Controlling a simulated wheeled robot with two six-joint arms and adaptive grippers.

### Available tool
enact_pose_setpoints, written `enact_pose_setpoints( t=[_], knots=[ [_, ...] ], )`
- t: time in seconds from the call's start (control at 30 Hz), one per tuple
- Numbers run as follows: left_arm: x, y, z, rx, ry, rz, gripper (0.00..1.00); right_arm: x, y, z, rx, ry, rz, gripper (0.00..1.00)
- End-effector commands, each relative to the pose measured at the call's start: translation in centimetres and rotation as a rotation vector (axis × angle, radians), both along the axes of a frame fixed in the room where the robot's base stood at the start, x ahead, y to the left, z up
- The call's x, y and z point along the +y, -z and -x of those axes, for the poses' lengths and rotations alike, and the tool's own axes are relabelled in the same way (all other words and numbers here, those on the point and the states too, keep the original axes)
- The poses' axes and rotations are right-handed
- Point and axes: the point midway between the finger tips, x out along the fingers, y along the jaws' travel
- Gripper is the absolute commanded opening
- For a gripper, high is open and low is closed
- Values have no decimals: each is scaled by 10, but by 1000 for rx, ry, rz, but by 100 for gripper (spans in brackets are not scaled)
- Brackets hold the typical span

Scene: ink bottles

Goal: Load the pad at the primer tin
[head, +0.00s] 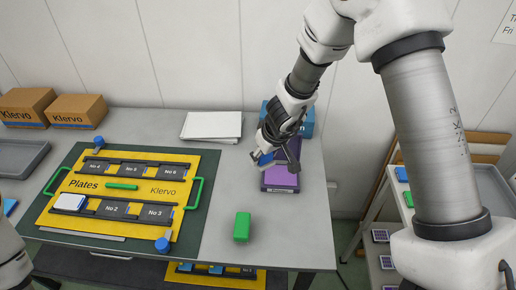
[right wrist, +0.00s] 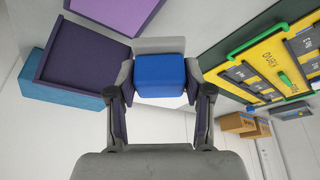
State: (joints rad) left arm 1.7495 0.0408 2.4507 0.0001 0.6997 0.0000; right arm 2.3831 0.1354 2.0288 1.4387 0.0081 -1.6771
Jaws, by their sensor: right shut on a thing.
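The primer tin (head: 280,179) is a purple open box with a label on its front, on the table right of centre. Its dark raised lid (right wrist: 85,55) and lighter purple inside (right wrist: 115,12) show in the right wrist view. My right gripper (head: 268,157) is at the tin's left side in the head view, partly in front of it. It is shut on a blue block-like pad (right wrist: 160,75), held between both fingertips. The pad shows small in the head view (head: 265,158). I cannot tell whether it touches the tin. My left gripper is out of view.
A yellow plates board (head: 120,187) with numbered slots lies on the left. A green block (head: 242,226) stands in front of the tin. A blue box (head: 306,124) is behind the tin; white papers (head: 212,126) lie farther left. Cardboard boxes (head: 76,109) stand at the back left.

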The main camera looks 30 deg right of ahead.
Motion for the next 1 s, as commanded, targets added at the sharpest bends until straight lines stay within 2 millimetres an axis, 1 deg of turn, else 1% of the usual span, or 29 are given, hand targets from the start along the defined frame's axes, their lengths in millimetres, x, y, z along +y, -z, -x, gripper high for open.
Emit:
enact_pose_setpoints(
  t=[0.03,0.1,0.2,0.23,0.37,0.7,0.83,1.0],
  knots=[
    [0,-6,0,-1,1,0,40,-19,0,3,-2,-17,-11,23],
    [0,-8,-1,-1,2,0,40,-40,4,6,-11,-53,-10,23],
    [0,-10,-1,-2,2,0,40,-60,9,8,-27,-91,-5,23],
    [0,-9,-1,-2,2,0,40,-63,10,9,-30,-97,-4,23],
    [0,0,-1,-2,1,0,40,-66,20,9,-34,-108,1,23],
    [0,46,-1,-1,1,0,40,-65,63,9,-34,-107,0,23],
    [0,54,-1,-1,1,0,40,-65,71,9,-34,-108,1,23],
    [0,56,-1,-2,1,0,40,-65,72,9,-34,-108,1,23]
  ],
)
